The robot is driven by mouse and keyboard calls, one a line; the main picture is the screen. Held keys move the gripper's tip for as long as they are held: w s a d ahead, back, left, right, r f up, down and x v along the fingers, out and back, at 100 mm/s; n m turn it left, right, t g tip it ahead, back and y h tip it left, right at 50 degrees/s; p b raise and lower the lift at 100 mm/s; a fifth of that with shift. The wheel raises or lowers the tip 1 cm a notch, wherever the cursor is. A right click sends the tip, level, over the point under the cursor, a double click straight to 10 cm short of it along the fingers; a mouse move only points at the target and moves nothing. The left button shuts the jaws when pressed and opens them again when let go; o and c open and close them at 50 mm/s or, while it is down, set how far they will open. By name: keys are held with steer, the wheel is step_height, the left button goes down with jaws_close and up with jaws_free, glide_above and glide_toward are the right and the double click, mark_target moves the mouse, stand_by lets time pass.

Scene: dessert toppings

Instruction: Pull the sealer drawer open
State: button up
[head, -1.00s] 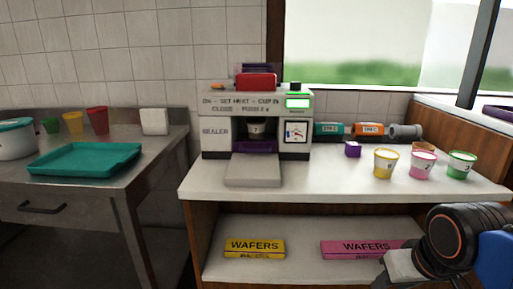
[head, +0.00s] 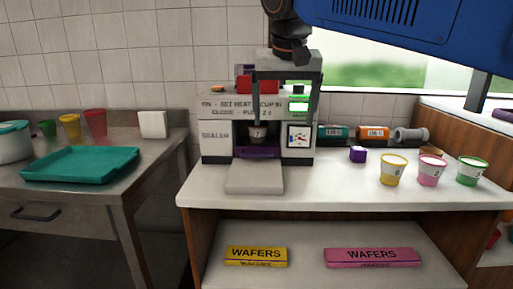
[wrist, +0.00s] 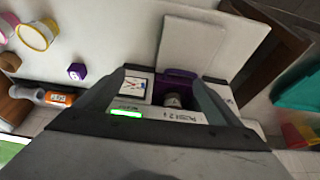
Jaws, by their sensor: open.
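The sealer (head: 216,136) is a white boxy machine on the white counter, with a red block on top and a lit green display. A purple part (head: 257,152), which looks like the drawer, sits low in its dark front opening; it also shows in the wrist view (wrist: 178,82). A small cup (head: 258,135) stands in the opening above it. My gripper (head: 284,119) is open and empty, its fingers pointing down before the sealer's upper front. In the wrist view the fingers (wrist: 157,92) spread either side of the opening. I cannot tell whether they touch the sealer.
A flat pale slab (head: 254,178) lies in front of the opening. A purple cube (head: 357,154), yellow (head: 392,170), pink (head: 428,171) and green (head: 471,170) cups stand to the right, with bottles lying behind. A teal tray (head: 80,165) is on the left table.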

steer(key=w+a+r, duration=0.2)
steer(key=a+r, duration=0.1)
steer(key=a, duration=0.4)
steer(key=x, duration=1.6)
steer(key=shift+w+d+f, duration=0.25)
steer(key=shift+w+f, duration=0.05)
steer(key=shift+f, duration=0.05)
steer(key=c, duration=1.3)
steer(key=shift+o, duration=0.2)
steer(key=s, duration=1.6)
steer(key=shift+a, duration=0.25)
steer(key=shift+s, duration=0.1)
steer(key=o, duration=1.3)
steer(key=shift+c, duration=0.2)
